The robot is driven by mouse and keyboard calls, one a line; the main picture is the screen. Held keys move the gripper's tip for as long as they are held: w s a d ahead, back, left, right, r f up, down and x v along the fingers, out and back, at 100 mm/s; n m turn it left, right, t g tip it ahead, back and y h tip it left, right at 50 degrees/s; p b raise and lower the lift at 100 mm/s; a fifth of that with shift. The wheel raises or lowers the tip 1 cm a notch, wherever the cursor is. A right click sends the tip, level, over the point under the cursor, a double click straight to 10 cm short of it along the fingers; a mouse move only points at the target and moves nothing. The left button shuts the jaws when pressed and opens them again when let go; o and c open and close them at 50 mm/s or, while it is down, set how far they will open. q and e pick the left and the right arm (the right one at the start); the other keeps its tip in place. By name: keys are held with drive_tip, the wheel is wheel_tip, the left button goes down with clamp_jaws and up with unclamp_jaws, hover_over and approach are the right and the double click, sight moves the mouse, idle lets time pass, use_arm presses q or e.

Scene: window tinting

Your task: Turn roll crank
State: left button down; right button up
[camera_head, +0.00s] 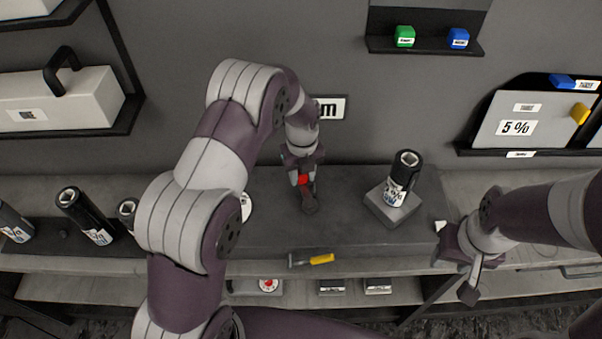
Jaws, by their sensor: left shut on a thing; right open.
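My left gripper (305,180) reaches over the middle of the workbench and is shut on a small red knob (303,180), which looks like the crank handle. Below it a dark piece (309,203) shows; the rest of the crank is hidden by my gripper and arm. A black roll (402,178) with a white label stands upright on a grey square base (380,205) to the right of the gripper. My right gripper (456,277) is open and empty near the bench's front edge, at the right.
More black rolls (84,215) stand in a holder at the left. A yellow-handled tool (311,259) lies at the bench's front edge. A white case (60,100) sits on a wall shelf. A 5 % panel (516,128) stands on a shelf at the right. The bench (345,225) is clear between crank and roll base.

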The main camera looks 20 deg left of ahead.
use_arm(q)
drive_tip(key=shift+w+r, duration=0.1)
drive_tip(key=c, duration=0.8)
unclamp_jaws()
wheel_tip(320, 180, up, 10)
drive_tip(key=shift+b, duration=1.15)
wheel_tip(320, 180, up, 3)
drive_tip(key=shift+f+p, duration=0.15)
drive_tip(key=shift+p, duration=0.95)
